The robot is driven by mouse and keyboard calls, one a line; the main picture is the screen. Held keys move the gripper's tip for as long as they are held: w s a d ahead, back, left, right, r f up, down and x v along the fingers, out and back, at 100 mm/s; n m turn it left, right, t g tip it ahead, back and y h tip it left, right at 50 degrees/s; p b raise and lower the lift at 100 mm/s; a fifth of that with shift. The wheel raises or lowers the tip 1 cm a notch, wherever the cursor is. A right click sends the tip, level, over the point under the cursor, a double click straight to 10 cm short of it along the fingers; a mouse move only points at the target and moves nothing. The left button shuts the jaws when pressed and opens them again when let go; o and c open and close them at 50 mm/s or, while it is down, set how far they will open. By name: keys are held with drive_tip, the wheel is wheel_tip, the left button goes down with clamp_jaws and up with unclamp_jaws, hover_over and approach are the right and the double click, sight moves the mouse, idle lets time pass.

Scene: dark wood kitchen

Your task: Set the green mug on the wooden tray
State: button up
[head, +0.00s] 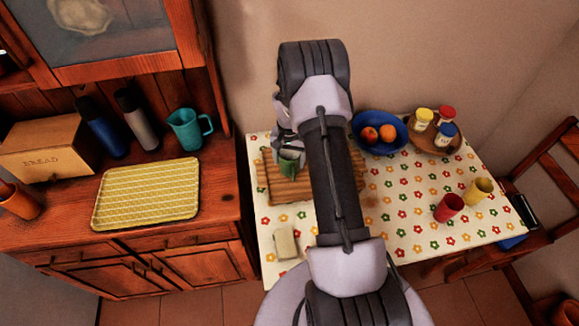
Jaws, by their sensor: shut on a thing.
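The green mug (289,166) shows as a small dark green shape under my gripper (288,143), over the left part of the wooden tray. My gripper is shut on the mug. My own arm hides part of the gripper and the mug's far side. I cannot tell whether the mug's base touches the tray or hangs a little above it. The wooden tray (275,194) is brown and slatted and lies on the flowered tablecloth (400,180). My arm covers its middle, and no other object shows on its visible parts.
A blue bowl of fruit (360,120) and a round board with jars (436,142) stand at the back. A red cup (449,207) and a yellow cup (478,191) are on the right. A pale block (286,243) lies in front. A teal pitcher (187,130) stands on the sideboard.

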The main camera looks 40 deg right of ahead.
sight(289, 165)
drive_tip(key=shift+w+d+f+b, duration=0.1)
drive_tip(key=shift+f+b, duration=0.45)
drive_tip(key=shift+f, duration=1.2)
drive_tip(key=shift+f, duration=0.25)
drive_tip(key=o, duration=1.7)
drive_tip(key=shift+r, duration=0.1)
drive_tip(key=shift+o, duration=0.2)
drive_tip(key=shift+r, duration=0.1)
